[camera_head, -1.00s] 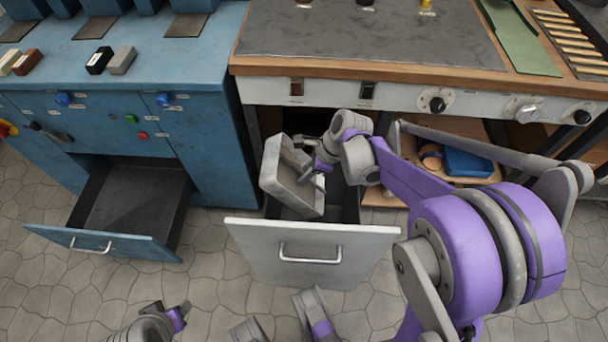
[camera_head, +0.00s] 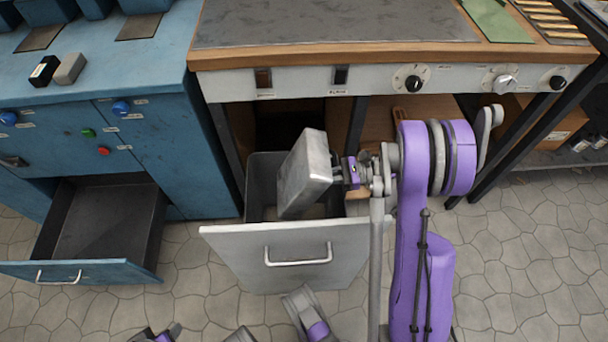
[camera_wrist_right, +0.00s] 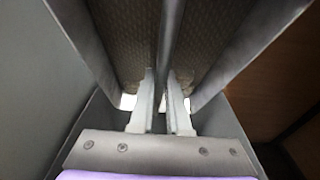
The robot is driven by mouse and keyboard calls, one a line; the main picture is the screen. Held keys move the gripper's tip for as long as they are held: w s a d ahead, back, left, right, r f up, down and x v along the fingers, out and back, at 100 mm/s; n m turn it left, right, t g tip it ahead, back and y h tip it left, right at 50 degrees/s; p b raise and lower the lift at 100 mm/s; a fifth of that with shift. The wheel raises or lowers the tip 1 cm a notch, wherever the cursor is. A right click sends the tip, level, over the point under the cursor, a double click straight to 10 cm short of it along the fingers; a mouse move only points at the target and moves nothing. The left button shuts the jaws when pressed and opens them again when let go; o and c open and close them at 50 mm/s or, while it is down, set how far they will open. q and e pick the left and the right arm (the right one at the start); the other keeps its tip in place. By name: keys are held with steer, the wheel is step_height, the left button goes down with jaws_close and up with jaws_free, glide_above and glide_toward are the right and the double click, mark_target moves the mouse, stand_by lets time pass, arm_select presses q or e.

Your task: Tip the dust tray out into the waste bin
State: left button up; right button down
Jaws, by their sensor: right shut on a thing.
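The dust tray (camera_head: 305,180) is a grey metal box in the head view. It is tipped on its side over the waste bin, its outer faces toward me and its opening out of sight. The waste bin (camera_head: 262,172) is a grey container in the pulled-out, light-fronted drawer under the bench. My right gripper (camera_head: 343,175) is shut on the tray's right side. The bin's contents are mostly hidden.
An empty blue-fronted drawer (camera_head: 105,225) stands open at left in the blue cabinet (camera_head: 150,145). The wooden-edged bench (camera_head: 330,60) with knobs overhangs the bin. A dark frame leg (camera_head: 530,125) stands at right. The stone floor (camera_head: 520,250) is clear at right.

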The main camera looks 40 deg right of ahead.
steer(key=shift+s+d+f+t+y, duration=0.45)
steer(key=shift+d+f+t+y, duration=0.25)
steer(key=shift+y, duration=0.5)
steer(key=shift+s+d+f+t+y, duration=0.5)
steer(key=shift+d+t+y, duration=0.3)
steer(key=shift+y, duration=0.4)
step_height(320, 180, up, 2)
steer(key=shift+r+p, duration=0.2)
steer(key=shift+p, duration=0.75)
step_height(320, 180, down, 3)
steer(key=shift+r+b, duration=0.2)
steer(key=shift+b, duration=0.8)
